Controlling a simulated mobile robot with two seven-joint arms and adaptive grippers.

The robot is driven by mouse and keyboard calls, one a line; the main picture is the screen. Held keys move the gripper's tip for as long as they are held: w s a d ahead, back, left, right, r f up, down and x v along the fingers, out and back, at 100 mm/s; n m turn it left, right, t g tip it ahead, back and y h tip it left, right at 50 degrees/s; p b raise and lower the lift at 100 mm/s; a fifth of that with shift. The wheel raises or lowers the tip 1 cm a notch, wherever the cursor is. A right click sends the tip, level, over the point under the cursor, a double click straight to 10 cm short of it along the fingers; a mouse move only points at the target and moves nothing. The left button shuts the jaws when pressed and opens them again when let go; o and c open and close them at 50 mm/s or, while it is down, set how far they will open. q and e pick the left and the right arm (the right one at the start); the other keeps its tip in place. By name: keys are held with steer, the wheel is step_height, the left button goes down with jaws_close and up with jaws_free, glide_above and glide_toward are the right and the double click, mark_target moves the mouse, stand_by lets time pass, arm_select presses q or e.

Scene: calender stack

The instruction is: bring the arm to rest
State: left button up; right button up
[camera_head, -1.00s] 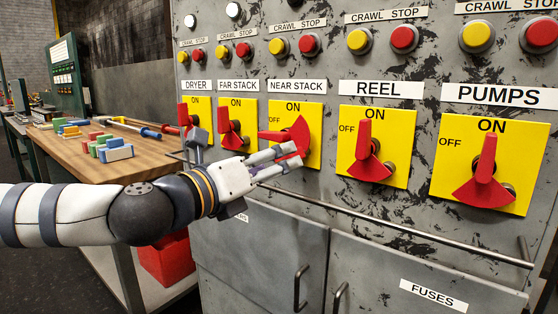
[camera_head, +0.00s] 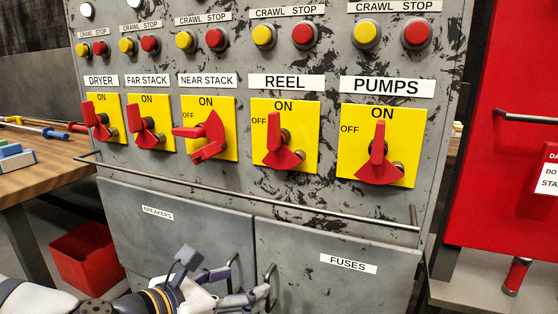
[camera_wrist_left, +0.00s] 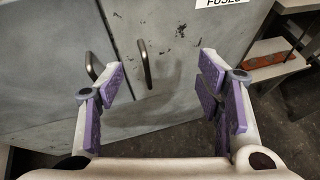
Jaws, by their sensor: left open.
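My left gripper (camera_head: 246,296) is low in the head view, in front of the cabinet doors below the switches. In the left wrist view my left gripper (camera_wrist_left: 160,95) has its purple-padded fingers wide apart with nothing between them. The cabinet doors and a dark door handle (camera_wrist_left: 145,64) show beyond the fingers. The near stack switch (camera_head: 205,136) has its red lever pointing left, toward OFF. The reel switch (camera_head: 279,140) and the pumps switch (camera_head: 379,153) have their levers pointing up to ON. My right gripper is not in view.
A horizontal rail (camera_head: 250,203) runs across the panel above the doors. A wooden table (camera_head: 45,178) with tools stands at the left, and a red bin (camera_head: 86,254) is under it. A red cabinet (camera_head: 508,150) stands at the right.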

arm_select(q)
steer(key=s+d+f+m+g+y+p, duration=0.1)
steer(key=s+f+m+g, duration=0.4)
steer(key=s+f, duration=0.4)
steer(key=s+d+f+m+g+p, duration=0.1)
steer(key=s+f+m+g+p, duration=0.1)
steer(key=s+f+m, duration=0.7)
steer(key=s+a+f+m+g+y+p, duration=0.1)
steer(key=s+a+m+g+y, duration=0.2)
steer(key=s+a+m, duration=0.4)
steer(key=s+a+m+g+y+p, duration=0.1)
steer(key=s+a+m+g+y, duration=0.2)
steer(key=s, duration=1.4)
steer(key=a+m, duration=0.4)
steer(key=a, duration=0.2)
steer(key=shift+s+f+p, duration=0.2)
steer(key=shift+f+p, duration=0.15)
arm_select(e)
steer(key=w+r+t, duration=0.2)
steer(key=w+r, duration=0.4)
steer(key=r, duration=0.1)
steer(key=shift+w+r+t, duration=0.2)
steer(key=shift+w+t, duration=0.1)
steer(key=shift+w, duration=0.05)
arm_select(q)
steer(key=shift+d, duration=0.1)
